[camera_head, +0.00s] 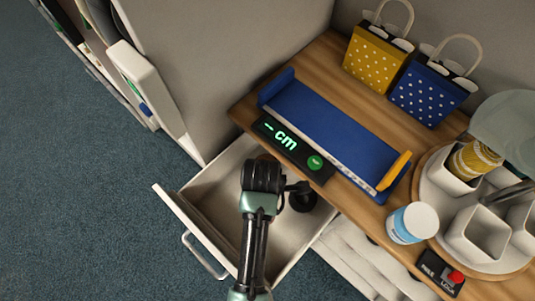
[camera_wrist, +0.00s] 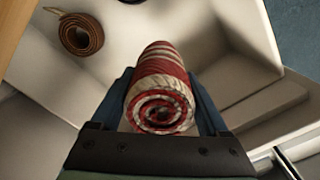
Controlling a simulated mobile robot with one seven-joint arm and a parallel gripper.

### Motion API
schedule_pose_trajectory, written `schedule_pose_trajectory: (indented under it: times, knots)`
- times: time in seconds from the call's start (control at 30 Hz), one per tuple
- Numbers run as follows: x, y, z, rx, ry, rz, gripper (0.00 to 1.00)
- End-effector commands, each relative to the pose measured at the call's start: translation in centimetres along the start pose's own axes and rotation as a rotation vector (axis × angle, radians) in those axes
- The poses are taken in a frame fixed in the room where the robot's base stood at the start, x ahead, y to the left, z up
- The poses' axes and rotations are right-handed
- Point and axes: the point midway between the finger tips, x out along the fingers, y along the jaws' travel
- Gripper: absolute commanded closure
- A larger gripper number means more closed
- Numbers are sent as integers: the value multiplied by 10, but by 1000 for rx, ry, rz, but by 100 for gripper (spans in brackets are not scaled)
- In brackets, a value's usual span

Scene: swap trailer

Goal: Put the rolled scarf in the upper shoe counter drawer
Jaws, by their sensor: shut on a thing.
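My gripper (camera_wrist: 162,78) is shut on the rolled scarf (camera_wrist: 160,104), a red and cream striped roll with its spiral end facing the wrist camera. The open drawer (camera_head: 203,236) sticks out from the counter under the wooden top. Its pale inside shows beneath the scarf in the wrist view (camera_wrist: 245,38). In the head view my arm reaches over the drawer, and the scarf and fingertips are hidden. The wrist view does not show clearly whether the scarf touches the drawer floor.
A coiled brown belt (camera_wrist: 80,34) lies in the drawer. The wooden counter top (camera_head: 325,55) holds a blue measuring device (camera_head: 325,130), yellow (camera_head: 372,58) and blue (camera_head: 428,92) dotted bags, a white-lidded jar (camera_head: 412,223) and a round tray of cups (camera_head: 432,205). Floor left of the drawer is clear.

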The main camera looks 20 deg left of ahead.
Motion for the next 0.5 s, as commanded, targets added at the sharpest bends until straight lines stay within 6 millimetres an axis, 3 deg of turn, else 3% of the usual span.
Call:
schedule_pose_trajectory:
  times: [0.1,0.5]
  knots:
    - [25,-1,0,0,1,-4,82]
    - [74,0,0,1,1,-2,82]
